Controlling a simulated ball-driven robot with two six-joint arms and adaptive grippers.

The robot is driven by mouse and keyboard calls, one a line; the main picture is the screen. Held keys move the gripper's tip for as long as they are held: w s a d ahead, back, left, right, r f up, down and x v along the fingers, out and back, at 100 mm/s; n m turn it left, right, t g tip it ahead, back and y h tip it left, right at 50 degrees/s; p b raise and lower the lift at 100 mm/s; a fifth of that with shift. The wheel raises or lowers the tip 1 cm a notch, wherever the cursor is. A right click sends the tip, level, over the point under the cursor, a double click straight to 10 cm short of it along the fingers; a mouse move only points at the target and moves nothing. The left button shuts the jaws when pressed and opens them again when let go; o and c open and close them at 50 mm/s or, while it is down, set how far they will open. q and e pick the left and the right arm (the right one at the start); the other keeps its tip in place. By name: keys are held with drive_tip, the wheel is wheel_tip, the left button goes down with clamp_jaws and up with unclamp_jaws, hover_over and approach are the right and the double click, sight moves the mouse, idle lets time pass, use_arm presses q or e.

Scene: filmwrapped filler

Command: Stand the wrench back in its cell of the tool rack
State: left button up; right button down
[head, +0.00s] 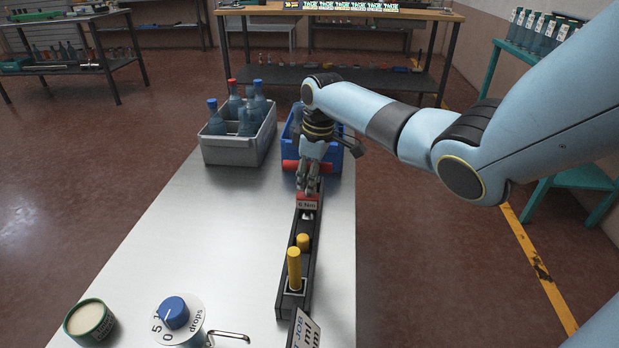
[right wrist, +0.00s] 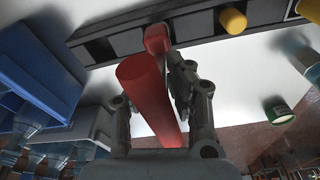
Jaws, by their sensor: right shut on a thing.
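The tool rack (head: 283,295) is a long dark strip with square cells, running along the right part of the metal table. A short yellow tool (head: 303,241) and a taller yellow one (head: 294,268) stand in it. My right gripper (head: 311,186) is over the rack's far end, shut on the red-handled wrench (head: 290,165). In the right wrist view the thick red handle (right wrist: 145,85) runs between the fingers (right wrist: 160,100). A red block marked "6 Nm" (head: 308,201) shows just below the fingers; whether it belongs to the wrench is unclear. The wrench's lower end is hidden. My left gripper is not in view.
A blue crate (head: 329,166) stands close behind my right gripper, and a grey crate (head: 232,150) with several bottles is left of it. A green tin (head: 90,321) and a blue-knobbed dial (head: 174,312) are at the front left. The table's middle left is clear.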

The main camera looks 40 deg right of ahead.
drive_tip(key=shift+f, duration=0.15)
drive_tip(key=c, duration=1.2)
unclamp_jaws()
drive_tip(key=r, duration=0.4)
drive_tip(key=s+r, duration=0.1)
drive_tip(key=r, duration=0.7)
drive_tip(key=shift+s+d, duration=0.2)
drive_tip(key=shift+d, duration=0.15)
drive_tip(key=shift+f, duration=0.1)
